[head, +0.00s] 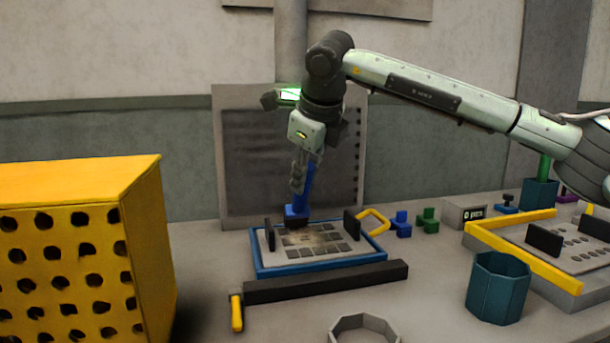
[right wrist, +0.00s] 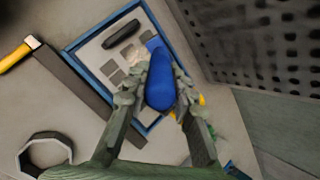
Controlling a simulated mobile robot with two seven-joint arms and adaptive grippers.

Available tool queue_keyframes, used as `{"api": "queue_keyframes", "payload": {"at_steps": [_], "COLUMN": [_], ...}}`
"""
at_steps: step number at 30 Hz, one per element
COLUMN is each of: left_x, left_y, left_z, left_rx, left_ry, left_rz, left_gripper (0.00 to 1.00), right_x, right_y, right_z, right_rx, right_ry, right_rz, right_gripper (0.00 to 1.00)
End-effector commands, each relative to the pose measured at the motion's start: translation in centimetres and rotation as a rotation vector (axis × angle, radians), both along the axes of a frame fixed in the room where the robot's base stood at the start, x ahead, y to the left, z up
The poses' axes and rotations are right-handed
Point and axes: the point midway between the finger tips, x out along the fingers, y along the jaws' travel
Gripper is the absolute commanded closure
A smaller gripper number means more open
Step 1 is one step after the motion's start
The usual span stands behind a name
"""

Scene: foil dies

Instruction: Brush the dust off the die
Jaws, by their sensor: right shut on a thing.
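The die (head: 345,249) is a grey plate with rows of darker squares, two black upright grips and a blue frame, lying flat on the table. A brownish dusty patch (head: 322,238) covers part of its middle and back. My right gripper (head: 299,182) is shut on the blue brush (head: 296,212) and holds it upright, head down, over the die's back left part. I cannot tell whether the bristles touch the plate. The right wrist view shows the blue handle (right wrist: 160,84) between both fingers, with the die (right wrist: 93,60) beyond. My left gripper is not in view.
A dark bar (head: 325,282) with a yellow handle (head: 236,312) lies before the die. A yellow perforated box (head: 75,250) stands left. A teal cup (head: 498,288), a grey ring (head: 343,327) and a yellow-edged frame (head: 525,248) are right and front. Small blocks (head: 428,220) stand behind.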

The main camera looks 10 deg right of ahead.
Motion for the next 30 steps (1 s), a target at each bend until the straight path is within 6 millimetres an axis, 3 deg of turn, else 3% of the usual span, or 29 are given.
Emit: {"api": "queue_keyframes", "payload": {"at_steps": [18, 30], "left_x": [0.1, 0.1], "left_y": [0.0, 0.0], "left_z": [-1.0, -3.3], "left_rx": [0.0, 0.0], "left_ry": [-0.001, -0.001], "left_rz": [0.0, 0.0], "left_gripper": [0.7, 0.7], "right_x": [-0.2, -3.3], "right_y": [0.0, 0.0], "right_z": [-0.9, -1.0], "right_rx": [0.0, 0.001], "right_ry": [-0.001, -0.003], "right_rz": [0.0, 0.001], "right_gripper": [1.0, 1.0]}}
